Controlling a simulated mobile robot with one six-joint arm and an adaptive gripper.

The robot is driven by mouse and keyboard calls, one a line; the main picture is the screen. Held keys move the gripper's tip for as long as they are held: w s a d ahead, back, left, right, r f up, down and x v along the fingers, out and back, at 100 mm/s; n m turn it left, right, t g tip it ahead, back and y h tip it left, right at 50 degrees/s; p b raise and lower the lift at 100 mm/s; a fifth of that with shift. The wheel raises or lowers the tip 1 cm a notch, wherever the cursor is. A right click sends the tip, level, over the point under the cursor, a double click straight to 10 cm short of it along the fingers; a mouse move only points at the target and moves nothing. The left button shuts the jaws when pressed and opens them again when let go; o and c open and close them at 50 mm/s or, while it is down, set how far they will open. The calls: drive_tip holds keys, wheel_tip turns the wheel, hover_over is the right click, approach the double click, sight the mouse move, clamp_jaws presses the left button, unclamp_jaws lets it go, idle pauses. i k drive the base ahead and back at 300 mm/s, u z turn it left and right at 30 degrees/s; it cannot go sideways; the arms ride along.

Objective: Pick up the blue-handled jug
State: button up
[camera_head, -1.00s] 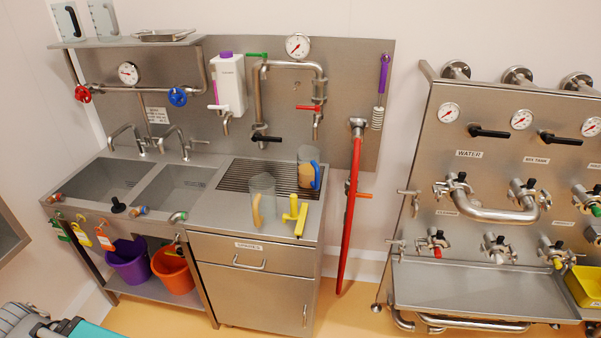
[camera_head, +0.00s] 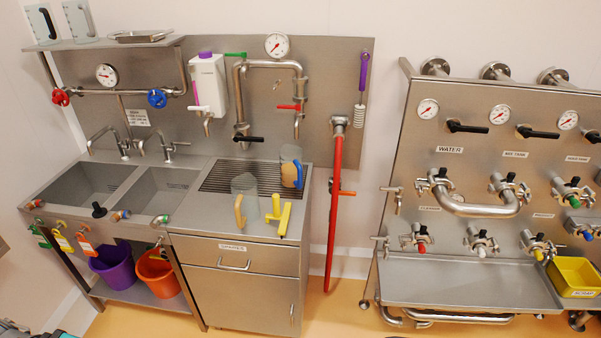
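The blue-handled jug (camera_head: 289,160) stands upright on the ribbed drain grate at the right end of the sink counter. It is a clear jug with tan contents, and its blue handle (camera_head: 299,174) is on its right side. A second clear jug (camera_head: 245,190) with a tan handle stands in front and to the left of it. A yellow tool (camera_head: 280,216) lies close by at the counter's front. My gripper is not in view.
A wall-mounted pipe (camera_head: 267,66) with valves rises behind the grate. A red hose (camera_head: 334,205) hangs just right of the counter. Two sink basins (camera_head: 92,186) lie left. A valve panel with tray (camera_head: 465,283) stands right. Floor shows in front.

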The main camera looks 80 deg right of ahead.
sight(294, 171)
drive_tip(key=z, duration=0.05)
drive_tip(key=k, duration=1.9)
drive_tip(key=z, duration=1.65)
drive_tip(key=i, duration=0.7)
drive_tip(key=z, duration=0.05)
